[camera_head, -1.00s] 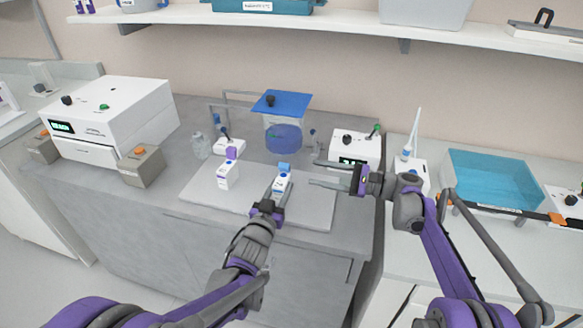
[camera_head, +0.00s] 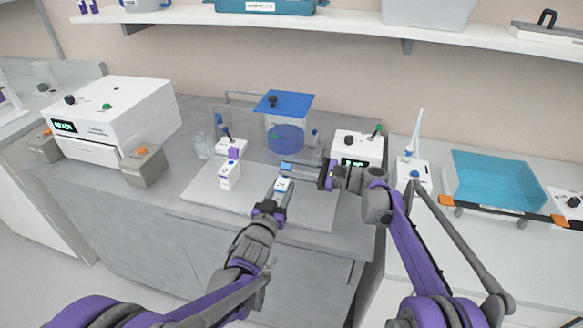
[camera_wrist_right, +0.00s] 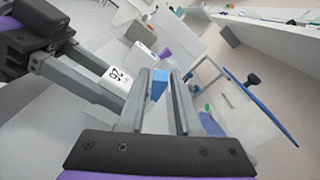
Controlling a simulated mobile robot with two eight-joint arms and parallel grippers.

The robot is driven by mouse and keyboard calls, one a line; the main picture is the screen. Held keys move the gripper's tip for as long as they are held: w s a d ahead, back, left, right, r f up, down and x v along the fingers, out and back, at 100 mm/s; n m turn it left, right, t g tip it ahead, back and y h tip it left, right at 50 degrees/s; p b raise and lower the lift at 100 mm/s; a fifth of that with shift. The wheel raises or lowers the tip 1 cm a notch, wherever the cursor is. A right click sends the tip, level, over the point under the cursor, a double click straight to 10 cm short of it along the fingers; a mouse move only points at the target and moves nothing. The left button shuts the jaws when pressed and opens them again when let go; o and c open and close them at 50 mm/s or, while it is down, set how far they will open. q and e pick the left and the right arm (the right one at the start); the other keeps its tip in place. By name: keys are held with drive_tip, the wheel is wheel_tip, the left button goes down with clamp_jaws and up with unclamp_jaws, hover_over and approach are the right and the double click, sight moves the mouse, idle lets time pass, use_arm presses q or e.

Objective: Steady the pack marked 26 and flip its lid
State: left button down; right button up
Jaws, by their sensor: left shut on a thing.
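The pack marked 26 (camera_wrist_right: 116,77) is white with a blue lid (camera_wrist_right: 159,84). In the head view, the pack (camera_head: 282,186) is at the right part of the pale mat (camera_head: 310,212). My left gripper (camera_head: 273,198) is shut on its lower part; this gripper also shows at the upper left of the wrist view. My right gripper (camera_wrist_right: 163,75) has its fingers apart on either side of the blue lid, with a gap visible on the lid's right. In the head view, the fingers of my right gripper (camera_head: 300,168) reach the lid from the right. Whether they touch it is unclear.
A second white pack (camera_head: 230,175) with a purple lid stands to the left on the mat. A vessel with a blue top (camera_head: 284,103) stands behind. A white device (camera_head: 357,146) is close behind my right gripper. The mat's front left is clear.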

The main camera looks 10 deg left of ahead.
clamp_jaws()
drive_tip(key=shift+s+f+n, duration=0.1)
drive_tip(key=shift+s+n, duration=0.1)
drive_tip(key=shift+n, duration=0.5)
drive_tip(key=shift+o, duration=2)
unclamp_jaws()
drive_tip(key=shift+d, duration=0.1)
drive_tip(key=d, duration=1.1)
drive_tip(key=shift+s+d, duration=0.35)
drive_tip(key=shift+d, duration=0.05)
